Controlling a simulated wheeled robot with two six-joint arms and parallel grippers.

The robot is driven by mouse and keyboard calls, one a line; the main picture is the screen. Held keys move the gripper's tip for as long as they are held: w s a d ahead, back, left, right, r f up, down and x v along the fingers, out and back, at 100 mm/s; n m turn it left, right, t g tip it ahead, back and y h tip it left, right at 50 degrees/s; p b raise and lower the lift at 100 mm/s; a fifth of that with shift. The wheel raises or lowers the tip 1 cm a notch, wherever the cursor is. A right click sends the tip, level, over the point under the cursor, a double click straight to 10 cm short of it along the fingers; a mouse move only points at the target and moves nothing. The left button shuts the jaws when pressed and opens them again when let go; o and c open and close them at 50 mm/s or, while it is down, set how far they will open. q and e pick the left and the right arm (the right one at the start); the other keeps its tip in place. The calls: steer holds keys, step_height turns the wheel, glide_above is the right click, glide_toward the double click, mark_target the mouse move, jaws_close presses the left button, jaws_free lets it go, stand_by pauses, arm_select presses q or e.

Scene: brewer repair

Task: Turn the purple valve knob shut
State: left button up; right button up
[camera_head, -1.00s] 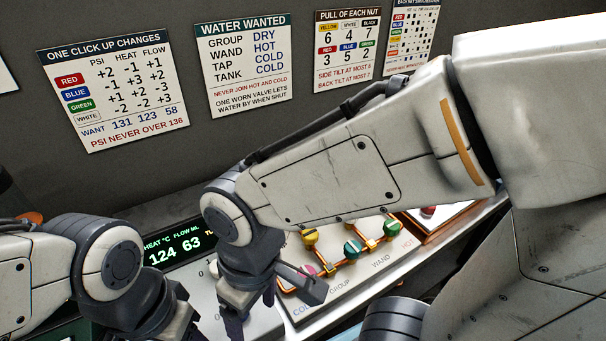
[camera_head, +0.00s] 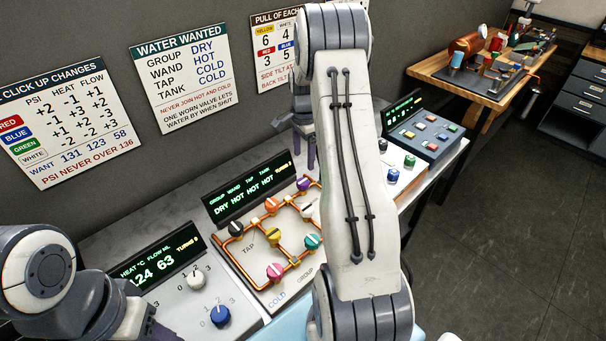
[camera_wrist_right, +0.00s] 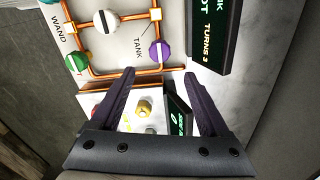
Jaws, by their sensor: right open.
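The purple valve knob (camera_head: 303,184) sits at the far corner of the copper pipe board (camera_head: 254,285) in the head view. It shows in the right wrist view (camera_wrist_right: 159,52), near the label TANK, just above the gap between the fingertips. My right gripper (camera_head: 304,156) points down behind the knob in the head view, partly hidden by my arm. Its two dark fingers (camera_wrist_right: 160,75) are open and apart, with nothing between their tips. My left gripper (camera_head: 160,332) is at the lower left edge, mostly cut off, so its jaws cannot be judged.
Black (camera_head: 236,229), yellow (camera_head: 273,236), pink (camera_head: 274,271) and teal (camera_head: 312,241) knobs share the board. The display (camera_head: 247,188) reads DRY HOT HOT HOT. A panel with a blue dial (camera_head: 220,315) lies left. A button box (camera_head: 424,133) stands right.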

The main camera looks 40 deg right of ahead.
mark_target(303, 181)
step_height(303, 181, down, 8)
steer(key=p, duration=0.3)
steer(key=shift+a+f, duration=0.1)
steer(key=shift+f, duration=0.75)
jaws_close()
